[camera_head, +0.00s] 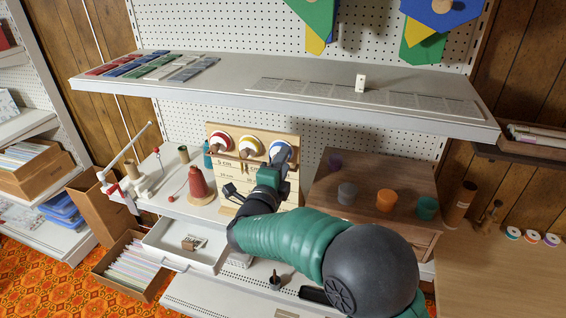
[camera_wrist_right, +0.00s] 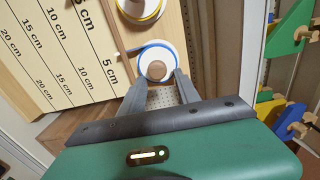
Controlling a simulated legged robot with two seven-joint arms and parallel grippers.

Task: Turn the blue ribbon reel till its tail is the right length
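The blue ribbon reel (camera_head: 281,150) is at the top right of an upright wooden board (camera_head: 223,182), partly hidden by my right gripper. In the right wrist view the reel (camera_wrist_right: 155,47) is a white disc with a blue rim and a wooden hub (camera_wrist_right: 156,70). A short blue strand leaves it leftward toward a small peg (camera_wrist_right: 118,55); its free end is not clear. My right gripper (camera_wrist_right: 161,78) has its fingers apart, one on each side of the hub's lower part; I cannot tell if they touch it. My left gripper is not in view.
The board bears cm marks (camera_wrist_right: 110,75), plus a yellow reel (camera_head: 249,146) and a red reel (camera_head: 220,143). A shelf (camera_head: 300,92) overhangs the board. A red thread cone (camera_head: 198,184) stands left; a wooden cabinet (camera_head: 400,170) stands right. An open drawer (camera_head: 165,240) is below.

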